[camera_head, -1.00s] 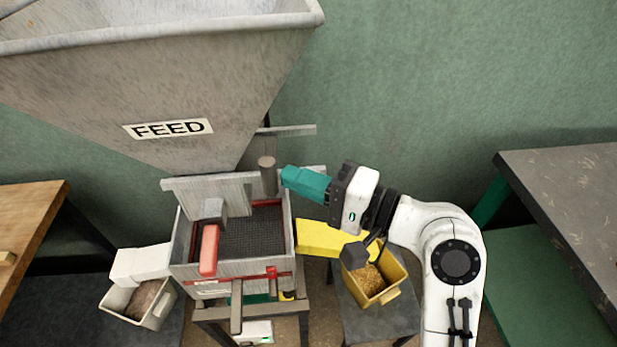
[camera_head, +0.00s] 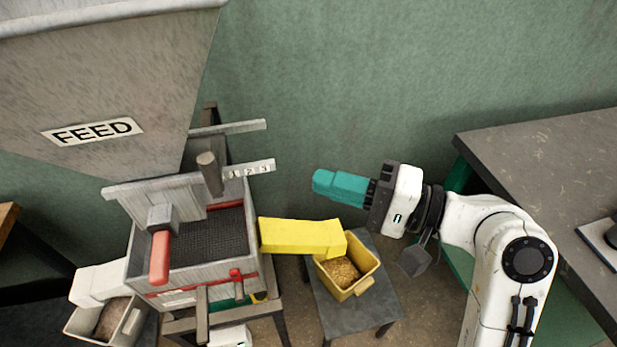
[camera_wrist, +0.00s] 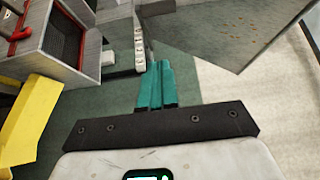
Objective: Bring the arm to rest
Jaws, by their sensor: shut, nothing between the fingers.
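My gripper (camera_head: 318,182) shows in the head view with its teal fingers pointing left, to the right of the feed machine (camera_head: 190,255). The fingers are together and empty. In the wrist view my gripper (camera_wrist: 158,66) has its two teal fingers side by side, touching nothing. My arm is bent, raised over the floor between the machine and the dark table at the right.
A grey FEED hopper (camera_head: 95,80) rises at upper left. A yellow chute (camera_head: 300,237) leads to a yellow bin (camera_head: 372,272) of grain on a small stand (camera_head: 385,310). A beige bin (camera_head: 75,320) stands lower left. A dark table (camera_head: 560,160) is at right.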

